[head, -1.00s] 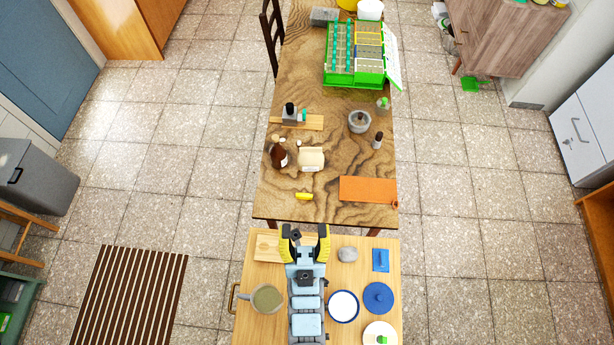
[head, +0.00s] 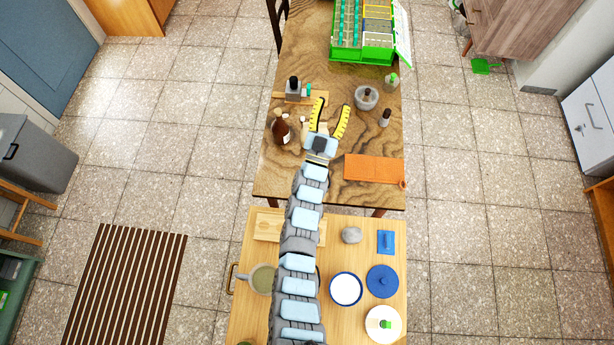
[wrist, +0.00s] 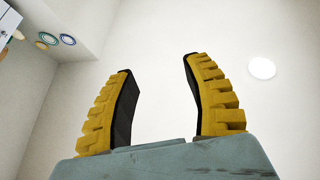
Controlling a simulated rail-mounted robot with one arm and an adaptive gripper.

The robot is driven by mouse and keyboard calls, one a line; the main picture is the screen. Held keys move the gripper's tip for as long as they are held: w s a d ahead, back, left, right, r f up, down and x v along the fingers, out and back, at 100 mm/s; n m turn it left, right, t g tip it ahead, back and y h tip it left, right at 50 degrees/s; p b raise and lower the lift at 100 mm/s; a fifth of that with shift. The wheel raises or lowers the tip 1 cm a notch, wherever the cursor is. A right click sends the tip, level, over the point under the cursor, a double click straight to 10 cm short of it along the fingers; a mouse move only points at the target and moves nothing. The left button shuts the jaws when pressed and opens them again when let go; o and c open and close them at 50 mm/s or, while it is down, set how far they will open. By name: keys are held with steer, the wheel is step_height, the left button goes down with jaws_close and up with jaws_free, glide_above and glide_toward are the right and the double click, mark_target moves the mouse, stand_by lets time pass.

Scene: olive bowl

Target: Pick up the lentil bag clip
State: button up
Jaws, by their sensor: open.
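I cannot make out for sure which thing is the lentil bag clip. A small yellow piece lay near the front left of the brown table (head: 275,172) in the earlier head view. My arm now covers that spot. My gripper (head: 333,104) is open and empty over the table's middle, hiding much of a cream block there. In the wrist view the open yellow fingers (wrist: 157,65) have nothing between them.
A brown bottle (head: 280,131) stands left of my gripper, a grey mortar (head: 360,101) and a small dark-capped bottle (head: 384,118) right. An orange mat (head: 373,168) lies at front right. The nearer wooden table holds a pan (head: 263,280), a blue-rimmed bowl (head: 345,289) and a blue lid (head: 382,281).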

steer(key=w+a+f+n+g+y+b, duration=0.2)
steer(key=w+f+y, duration=0.15)
steer(key=w, duration=0.45)
steer(key=w+a+f+n+g+y+b, duration=0.25)
steer(key=w+f, duration=0.25)
steer(key=w, duration=0.4)
steer(key=w+a+f+n+g+y+b, duration=0.4)
steer(key=a+f+n+g+y, duration=0.15)
steer(key=a+n, duration=0.2)
steer(key=s+d+f+n+g+h+b, duration=0.1)
steer(key=s+d+f+n+g+b, duration=0.2)
steer(key=s, duration=0.4)
steer(key=s+d+f+n+g+h+b, duration=0.1)
steer(key=s+f+n+g+b, duration=0.15)
steer(key=s+g, duration=0.35)
steer(key=s+d+f+n+g+h+b, duration=0.1)
steer(key=s+d+f+n+g+b, duration=0.2)
steer(key=s, duration=0.5)
steer(key=shift+y, duration=0.25)
steer(key=f, duration=0.3)
steer(key=a+f, duration=0.1)
steer(key=f, duration=0.6)
steer(key=shift+s+a+f, duration=0.1)
steer(key=shift+a+f, duration=0.25)
steer(key=shift+f, duration=0.05)
steer(key=shift+f+b, duration=0.8)
steer(key=shift+f, duration=2.65)
